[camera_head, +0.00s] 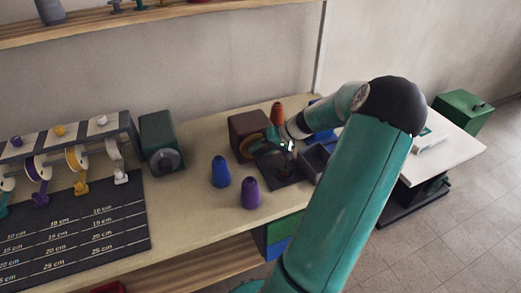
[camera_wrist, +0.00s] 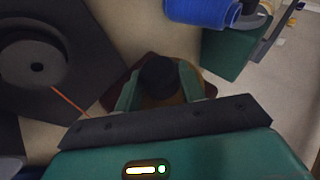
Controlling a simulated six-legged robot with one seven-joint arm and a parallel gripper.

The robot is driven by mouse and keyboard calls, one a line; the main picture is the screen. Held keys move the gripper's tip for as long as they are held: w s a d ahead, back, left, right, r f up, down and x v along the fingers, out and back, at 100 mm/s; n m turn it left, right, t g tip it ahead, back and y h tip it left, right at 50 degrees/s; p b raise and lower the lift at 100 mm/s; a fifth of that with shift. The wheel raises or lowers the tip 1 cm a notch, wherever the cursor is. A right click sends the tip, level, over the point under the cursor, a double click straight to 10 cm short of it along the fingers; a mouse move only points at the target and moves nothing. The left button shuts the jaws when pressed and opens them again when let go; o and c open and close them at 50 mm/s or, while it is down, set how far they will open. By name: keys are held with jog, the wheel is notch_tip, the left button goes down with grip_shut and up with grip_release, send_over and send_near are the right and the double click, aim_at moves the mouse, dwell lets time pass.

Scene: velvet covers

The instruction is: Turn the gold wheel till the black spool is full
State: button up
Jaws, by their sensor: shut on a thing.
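The gold wheel (camera_head: 251,146) stands at the front of a brown box (camera_head: 247,128) on the bench. In the wrist view the gold wheel (camera_wrist: 172,99) shows partly behind a dark round knob (camera_wrist: 158,76). My gripper (camera_wrist: 160,82) is shut on this knob, a teal finger on each side. In the head view my gripper (camera_head: 284,146) is small and partly dark against the wheel. A round black part with a central hole, seemingly the black spool (camera_wrist: 35,58), lies at the wrist view's left. An orange thread (camera_wrist: 70,102) runs near it. How full the spool is cannot be told.
A green box (camera_head: 160,141) with a grey dial and a marked dark board (camera_head: 75,230) are further left.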

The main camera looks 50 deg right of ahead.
dwell(0.4)
jog(key=o, duration=1)
jog(key=shift+c, duration=0.2)
jog(key=v, duration=1.4)
jog(key=shift+w+f, duration=0.1)
